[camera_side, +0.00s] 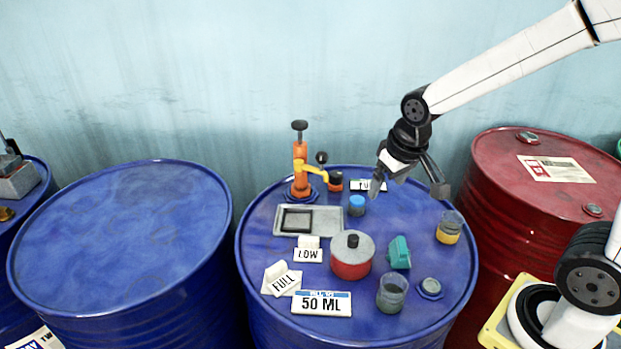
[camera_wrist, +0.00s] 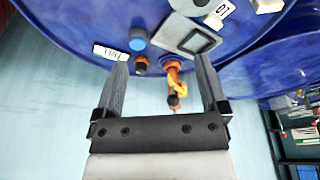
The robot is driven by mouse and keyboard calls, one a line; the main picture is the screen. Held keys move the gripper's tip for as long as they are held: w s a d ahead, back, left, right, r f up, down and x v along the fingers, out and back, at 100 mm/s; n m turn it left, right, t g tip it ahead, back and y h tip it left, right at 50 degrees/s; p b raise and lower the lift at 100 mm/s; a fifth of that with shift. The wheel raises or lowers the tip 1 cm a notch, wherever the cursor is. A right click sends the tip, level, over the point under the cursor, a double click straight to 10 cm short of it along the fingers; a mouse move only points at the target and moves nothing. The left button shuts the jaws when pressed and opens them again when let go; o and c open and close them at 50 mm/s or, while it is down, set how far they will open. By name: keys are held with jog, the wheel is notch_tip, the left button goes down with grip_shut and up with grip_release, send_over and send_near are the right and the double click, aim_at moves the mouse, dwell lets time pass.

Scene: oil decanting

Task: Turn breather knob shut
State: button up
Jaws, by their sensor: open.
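A small black-topped knob with an orange base (camera_side: 335,182), which looks like the breather knob, stands on the blue drum (camera_side: 262,235) just right of the orange hand pump (camera_side: 301,178). In the wrist view the knob (camera_wrist: 141,66) shows between my fingers, nearer the left one, with the pump (camera_wrist: 173,76) to its right. My gripper (camera_side: 408,182) is open and empty, above the drum's back right part, right of the knob and apart from it. In the wrist view both fingers of my gripper (camera_wrist: 160,62) are spread wide. I cannot tell the knob's turn position.
A blue-capped item (camera_side: 357,205) and a label plate (camera_side: 371,185) are close to the knob. A grey tray (camera_side: 331,222), red pot (camera_side: 352,262), teal piece (camera_side: 399,252), glass jars (camera_side: 392,293) and signs crowd the drum top. A red drum (camera_side: 530,210) stands right.

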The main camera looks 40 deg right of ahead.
jog(key=w+d+m, duration=0.2)
jog(key=w+d, duration=0.2)
jog(key=w, duration=0.7)
jog(key=m+h, duration=0.2)
jog(key=m, duration=0.2)
send_over(336, 174)
jog(key=s+a, duration=0.2)
jog(key=s, duration=0.1)
notch_tip(336, 174, down, 8)
jog(key=shift+w+d+f+t, duration=0.25)
jog(key=shift+f+t, duration=0.15)
jog(key=shift+f, duration=0.2)
jog(key=shift+f, duration=0.1)
jog(key=shift+x, duration=3.8)
